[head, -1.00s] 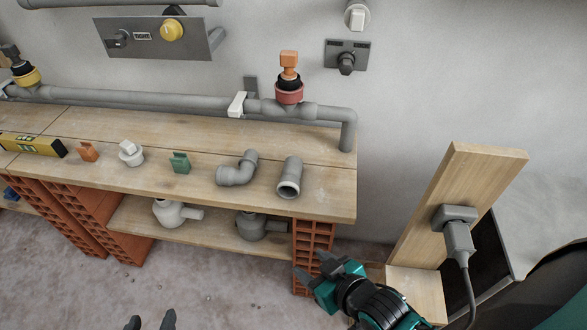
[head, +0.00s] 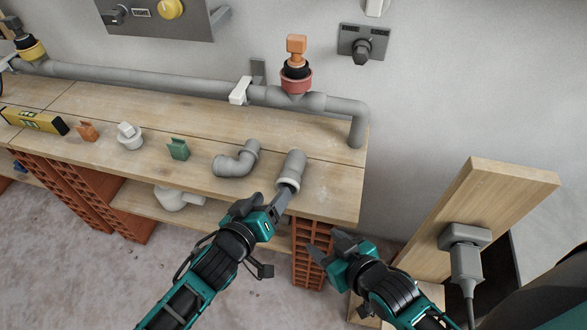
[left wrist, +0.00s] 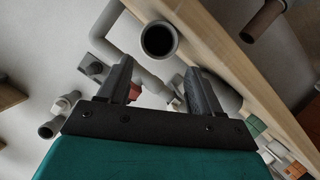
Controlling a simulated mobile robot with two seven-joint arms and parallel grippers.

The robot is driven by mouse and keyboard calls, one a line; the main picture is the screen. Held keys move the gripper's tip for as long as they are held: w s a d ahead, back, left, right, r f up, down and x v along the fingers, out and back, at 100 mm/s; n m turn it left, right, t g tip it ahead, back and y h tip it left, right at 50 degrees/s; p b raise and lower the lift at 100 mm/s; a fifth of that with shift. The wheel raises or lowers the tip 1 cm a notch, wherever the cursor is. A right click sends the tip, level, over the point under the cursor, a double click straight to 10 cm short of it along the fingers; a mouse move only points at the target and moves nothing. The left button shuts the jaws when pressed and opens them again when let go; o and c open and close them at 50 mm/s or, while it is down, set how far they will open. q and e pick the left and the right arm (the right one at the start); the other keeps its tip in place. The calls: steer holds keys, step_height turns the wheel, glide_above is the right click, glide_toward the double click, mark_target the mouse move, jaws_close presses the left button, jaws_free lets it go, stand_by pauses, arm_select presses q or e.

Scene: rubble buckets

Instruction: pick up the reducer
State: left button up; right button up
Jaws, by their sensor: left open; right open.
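The likely reducer (head: 292,167), a short grey pipe piece with a wider open end, lies on the bench top near its right end. In the left wrist view its dark round opening (left wrist: 160,55) faces me, just beyond and between the fingers. My left gripper (head: 263,199) is open at the bench's front edge, one finger overlapping the reducer's wide end in the head view; I cannot tell whether it touches. My left fingers (left wrist: 158,72) show nothing held between them. My right gripper (head: 326,247) is open and empty, in front of the bench's right end.
A grey elbow (head: 237,160) lies close left of the reducer. A green clip (head: 178,149), white fitting (head: 130,137) and orange clip (head: 88,132) sit further left. A grey pipe (head: 190,88) runs behind. A wooden post with a socket (head: 465,237) stands at right.

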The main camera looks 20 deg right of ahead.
mark_target(283, 185)
arm_select(q)
steer(key=shift+b+x, duration=0.8)
steer(key=shift+x, duration=2.55)
steer(key=shift+s+d, duration=0.15)
steer(key=c, duration=0.9)
steer(key=shift+o, duration=0.2)
steer(key=shift+r, duration=0.55)
step_height(283, 185, up, 18)
steer(key=p, duration=0.5)
steer(key=c, duration=0.3)
steer(key=shift+r, duration=0.55)
